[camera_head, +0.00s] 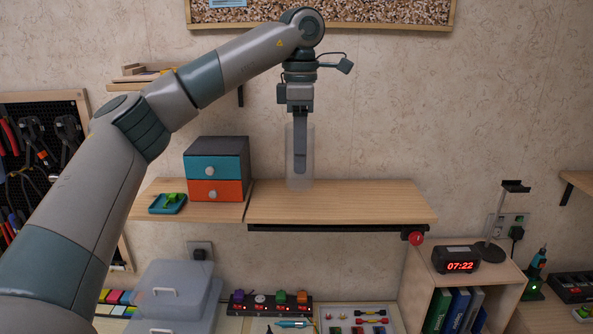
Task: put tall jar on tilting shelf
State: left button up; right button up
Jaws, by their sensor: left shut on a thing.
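The tall jar (308,170) is a clear, colourless upright cylinder. My left gripper (300,165) comes down from above and is shut on it, with its dark fingers showing inside the jar's outline. The tilting shelf (350,205) is a light wood board with a dark rail under its front and a red knob (416,238) at its right end. The jar's base is over the left back part of this board. I cannot tell whether it touches the wood. My right gripper is not in view.
A drawer box (217,168) with teal and orange fronts stands left of the jar on the adjoining shelf, beside a small teal tray (167,204). The tilting shelf's middle and right are clear. A clock (456,260) and headphone stand (497,225) are lower right.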

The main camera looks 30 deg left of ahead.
pick_arm(q)
jog(key=w+a+f+p, duration=0.2)
jog(key=w+a+f, duration=0.2)
jog(key=w+a, duration=0.1)
jog(key=shift+w+f, duration=0.15)
jog(key=shift+w, duration=0.05)
jog(key=shift+d+p, duration=0.1)
jog(key=shift+p, duration=0.2)
jog(key=shift+f+p, duration=0.7)
jog(key=shift+f, duration=1.3)
jog(key=shift+f, duration=0.1)
jog(key=o, duration=1.2)
jog(key=shift+c, duration=0.2)
